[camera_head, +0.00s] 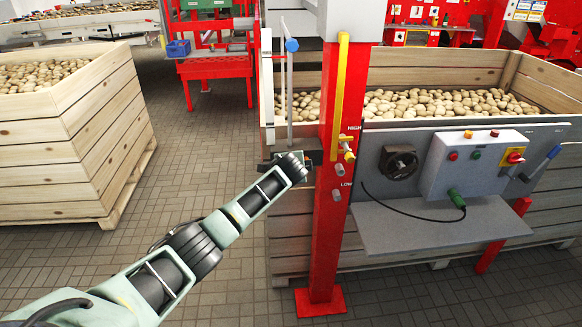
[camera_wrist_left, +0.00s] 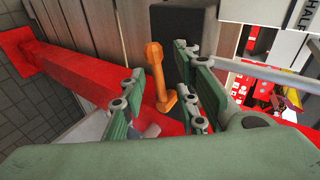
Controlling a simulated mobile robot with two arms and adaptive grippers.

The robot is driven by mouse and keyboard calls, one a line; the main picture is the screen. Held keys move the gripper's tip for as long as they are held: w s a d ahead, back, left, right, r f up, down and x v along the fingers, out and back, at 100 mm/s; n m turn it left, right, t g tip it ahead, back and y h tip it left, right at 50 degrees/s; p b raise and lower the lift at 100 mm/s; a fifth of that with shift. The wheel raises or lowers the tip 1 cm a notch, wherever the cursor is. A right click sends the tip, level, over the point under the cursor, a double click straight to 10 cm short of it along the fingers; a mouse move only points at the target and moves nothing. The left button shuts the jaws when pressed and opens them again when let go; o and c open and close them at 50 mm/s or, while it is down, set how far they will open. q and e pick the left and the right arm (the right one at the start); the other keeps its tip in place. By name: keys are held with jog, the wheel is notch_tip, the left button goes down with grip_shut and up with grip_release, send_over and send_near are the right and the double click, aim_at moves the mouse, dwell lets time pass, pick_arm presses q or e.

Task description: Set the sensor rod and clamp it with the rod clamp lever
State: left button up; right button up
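The sensor rod (camera_head: 290,100) is a thin grey upright rod with a blue knob on top, standing left of the red post. In the left wrist view, a grey rod (camera_wrist_left: 270,75) crosses the right side. An orange lever (camera_wrist_left: 154,60), seemingly the rod clamp lever, stands out beside a dark block (camera_wrist_left: 242,28). My left gripper (camera_wrist_left: 158,65) is open, its green fingers on either side of the lever; contact is unclear. In the head view, my left arm reaches the post's left side and its fingertips are hard to make out. My right gripper is not in view.
The red post (camera_head: 328,225) carries a long yellow handle (camera_head: 340,95) and pegs at HIGH and LOW marks. Right of it are a control box (camera_head: 470,180) and a grey shelf (camera_head: 430,228). Potato crates (camera_head: 70,150) stand left and behind. The tiled floor between is clear.

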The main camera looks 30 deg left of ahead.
pick_arm(q)
jog(key=v, duration=1.1)
jog(key=shift+s+r, duration=0.2)
jog(key=shift+s, duration=0.1)
jog(key=s+d+f+n+g+h+b, duration=0.15)
jog(key=s+f, duration=0.45)
jog(key=f, duration=0.8)
jog(key=s+f+n+g+b, duration=0.15)
jog(key=s+f, duration=0.45)
jog(key=f, duration=0.8)
jog(key=s+d+f+n+g+h, duration=0.15)
jog(key=s+f, duration=0.45)
jog(key=f, duration=0.8)
jog(key=s+d+f+n+g+b, duration=0.1)
jog(key=s+f, duration=0.7)
jog(key=s, duration=0.2)
jog(key=s+d+f+n+g+b, duration=0.1)
jog(key=s+f+g, duration=0.1)
jog(key=s+f, duration=0.7)
jog(key=s+d+f+n+g, duration=0.1)
jog(key=s+d+f, duration=0.1)
jog(key=s, duration=1.1)
jog(key=s+d+f+n+g+h, duration=0.1)
jog(key=s+f, duration=0.3)
jog(key=s, duration=0.9)
jog(key=shift+s+d+f+n+h+b, duration=0.3)
jog(key=shift+d+f+n+b, duration=0.1)
jog(key=shift+d, duration=0.2)
